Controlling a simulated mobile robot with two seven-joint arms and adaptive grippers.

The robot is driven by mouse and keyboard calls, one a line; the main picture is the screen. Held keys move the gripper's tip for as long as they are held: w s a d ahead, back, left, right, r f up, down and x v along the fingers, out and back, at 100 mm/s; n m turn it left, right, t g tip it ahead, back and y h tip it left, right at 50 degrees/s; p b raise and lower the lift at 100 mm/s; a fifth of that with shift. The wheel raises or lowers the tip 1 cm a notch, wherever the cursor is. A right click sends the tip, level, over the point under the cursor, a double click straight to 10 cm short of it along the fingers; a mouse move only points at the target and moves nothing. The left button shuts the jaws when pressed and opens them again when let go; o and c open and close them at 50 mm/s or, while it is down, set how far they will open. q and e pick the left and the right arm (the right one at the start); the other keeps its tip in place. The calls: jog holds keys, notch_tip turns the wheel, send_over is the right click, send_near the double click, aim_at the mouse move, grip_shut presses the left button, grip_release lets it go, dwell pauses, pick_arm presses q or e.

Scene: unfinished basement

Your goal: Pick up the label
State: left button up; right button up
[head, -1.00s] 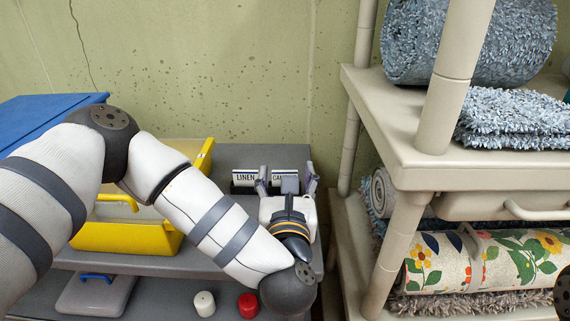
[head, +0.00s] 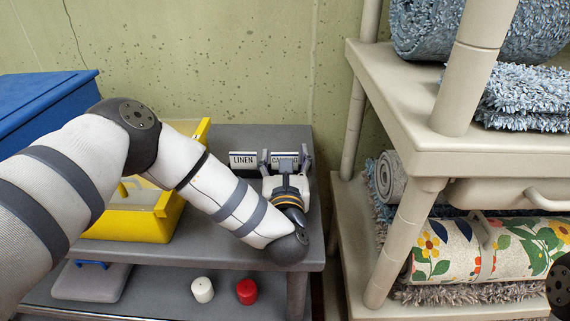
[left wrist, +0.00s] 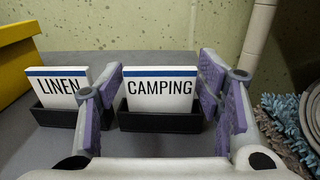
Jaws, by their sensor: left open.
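A white label card with a blue top band reading CAMPING (left wrist: 160,92) stands upright in a black holder (left wrist: 160,122) on the grey shelf top; it also shows in the head view (head: 284,160). A like card reading LINEN (left wrist: 50,85) stands in its own holder to the left, and in the head view (head: 243,160). My left gripper (left wrist: 160,105) is open, its purple-padded fingers spread to either side of the CAMPING card as seen from the wrist; it also shows in the head view (head: 285,160). I cannot tell how far the fingertips reach past the card. My right gripper is not in view.
A yellow bin (head: 150,225) and blue box (head: 40,110) stand left. A white cap (head: 202,290) and red cap (head: 247,291) sit on the lower shelf. A beige rack (head: 425,125) with rugs stands close on the right. The wall is just behind the labels.

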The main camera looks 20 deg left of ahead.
pick_arm(q)
jog(key=shift+w, duration=0.1)
jog(key=c, duration=0.7)
jog(key=shift+r, duration=0.1)
jog(key=shift+c, duration=0.2)
